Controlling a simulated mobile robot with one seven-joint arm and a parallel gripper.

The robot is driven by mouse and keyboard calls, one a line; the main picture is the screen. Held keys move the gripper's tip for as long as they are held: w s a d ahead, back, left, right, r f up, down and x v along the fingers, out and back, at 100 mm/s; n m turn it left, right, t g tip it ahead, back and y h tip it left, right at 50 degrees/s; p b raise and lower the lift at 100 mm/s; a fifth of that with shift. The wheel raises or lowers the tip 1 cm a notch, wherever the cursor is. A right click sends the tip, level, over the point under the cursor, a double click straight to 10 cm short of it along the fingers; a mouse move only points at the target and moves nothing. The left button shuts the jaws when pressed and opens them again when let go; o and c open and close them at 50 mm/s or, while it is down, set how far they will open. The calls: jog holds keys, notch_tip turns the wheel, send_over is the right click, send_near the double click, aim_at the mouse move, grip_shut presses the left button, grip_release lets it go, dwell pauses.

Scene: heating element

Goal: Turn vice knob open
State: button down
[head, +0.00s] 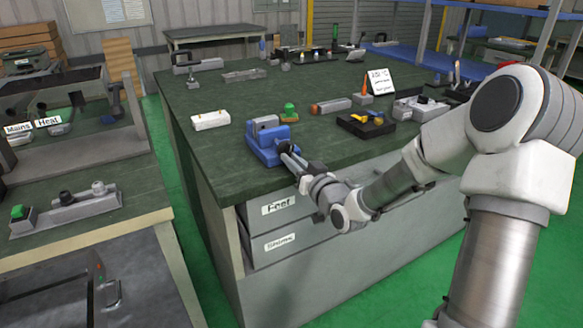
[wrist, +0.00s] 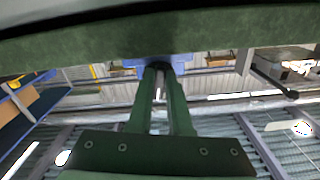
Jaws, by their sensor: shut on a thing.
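The blue and grey vice (head: 262,146) stands at the near edge of the green-topped workbench. My gripper (head: 287,152) reaches in from the right, at the front of the vice. Its fingers are close together at the vice's front, where the knob is; the knob itself is hidden by them. In the wrist view my fingertips (wrist: 158,68) meet in front of a blue part of the vice (wrist: 183,59). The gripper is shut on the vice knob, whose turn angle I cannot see.
The workbench top (head: 205,150) holds a white block (head: 210,121), a green button (head: 289,112), a black tray with yellow parts (head: 366,124) and a white sign (head: 381,80). Drawers (head: 275,243) lie below the vice. Another bench with switches (head: 66,208) stands at left.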

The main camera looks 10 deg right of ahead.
jog(key=shift+d+n+b, duration=0.15)
jog(key=shift+n+b, duration=0.6)
jog(key=shift+n, duration=0.35)
jog(key=c, duration=0.8)
grip_release()
jog(key=shift+c, duration=0.2)
jog(key=shift+s, duration=0.1)
